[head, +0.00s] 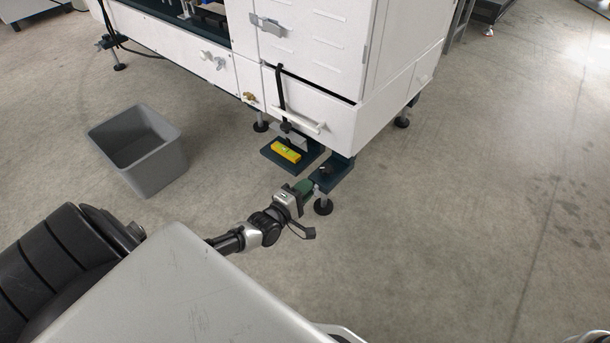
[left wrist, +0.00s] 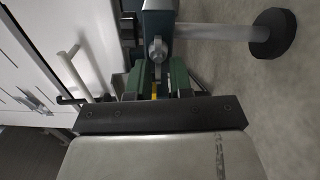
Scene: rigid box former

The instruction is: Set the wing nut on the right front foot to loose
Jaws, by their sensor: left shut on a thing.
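The right front foot (head: 323,206) is a dark round pad on a grey post under the machine's front corner bracket (head: 333,172). In the left wrist view its post and pad (left wrist: 273,33) stretch to the right. The wing nut (left wrist: 157,48) is a small grey metal piece beside the bracket. My left gripper (head: 305,188) reaches the foot from the left in the head view. In the wrist view its green fingers (left wrist: 158,77) are closed about the wing nut. The nut is hidden by the gripper in the head view. My right gripper is not in view.
The white machine (head: 305,60) stands above the foot. A yellow level (head: 286,151) lies on a dark plate (head: 275,157) beside the bracket. A grey bin (head: 155,182) stands at left. The floor (head: 460,220) to the right is clear.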

